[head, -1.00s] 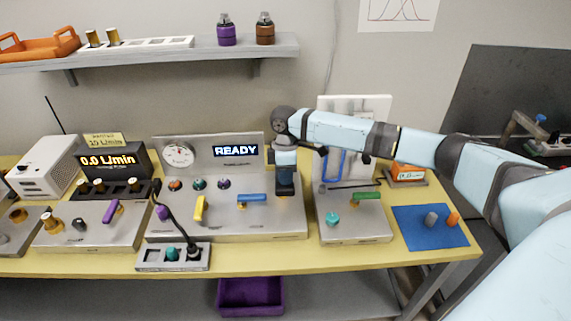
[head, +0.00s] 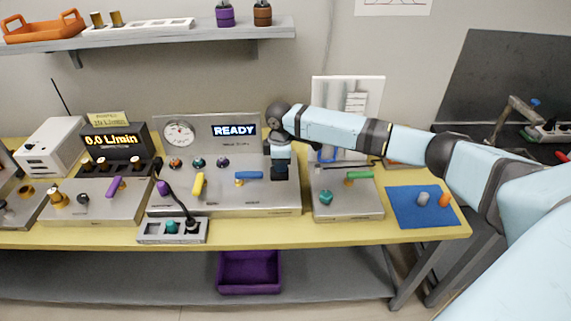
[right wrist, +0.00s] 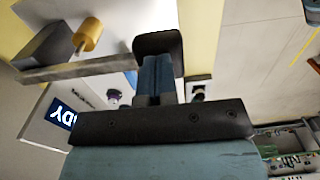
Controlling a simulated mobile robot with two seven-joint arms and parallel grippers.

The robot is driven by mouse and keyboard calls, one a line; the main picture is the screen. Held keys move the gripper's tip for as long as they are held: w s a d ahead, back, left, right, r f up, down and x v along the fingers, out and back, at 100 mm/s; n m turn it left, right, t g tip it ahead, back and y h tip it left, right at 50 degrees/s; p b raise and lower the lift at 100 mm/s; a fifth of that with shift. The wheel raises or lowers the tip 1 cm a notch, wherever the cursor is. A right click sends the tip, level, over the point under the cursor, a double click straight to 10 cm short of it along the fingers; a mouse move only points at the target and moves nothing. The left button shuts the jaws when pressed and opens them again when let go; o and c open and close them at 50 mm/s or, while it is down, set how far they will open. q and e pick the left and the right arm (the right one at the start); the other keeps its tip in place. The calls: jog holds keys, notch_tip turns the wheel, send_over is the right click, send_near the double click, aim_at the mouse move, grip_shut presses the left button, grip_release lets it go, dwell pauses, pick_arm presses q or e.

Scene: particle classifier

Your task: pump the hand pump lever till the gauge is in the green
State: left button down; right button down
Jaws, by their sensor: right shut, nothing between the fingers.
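A round white dial gauge (head: 179,132) is on the upright back plate of the middle steel panel (head: 225,205), left of a lit READY display (head: 234,131). Its needle is too small to read against a green band. The panel carries a yellow handle (head: 199,185) and a blue handle (head: 249,175). I cannot tell which part is the pump lever. My right gripper (head: 280,173) is shut and empty, pointing down just right of the blue handle; its fingers show in the right wrist view (right wrist: 158,60). My left gripper is out of view.
A small slotted box (head: 173,230) stands at the front edge. A panel with a green handle (head: 360,175) and a blue mat (head: 422,206) lie to the right. A flow meter (head: 113,141) stands left. A purple bin (head: 249,272) sits below the bench.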

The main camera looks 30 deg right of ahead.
aim_at(281, 179)
notch_tip(281, 179, down, 6)
jog(key=t+h, duration=0.1)
jog(key=t, duration=0.1)
jog(key=shift+a+t+h+p, duration=0.1)
jog(key=shift+t+h+p, duration=0.3)
jog(key=shift+f, duration=1)
jog(key=shift+s+f, duration=0.1)
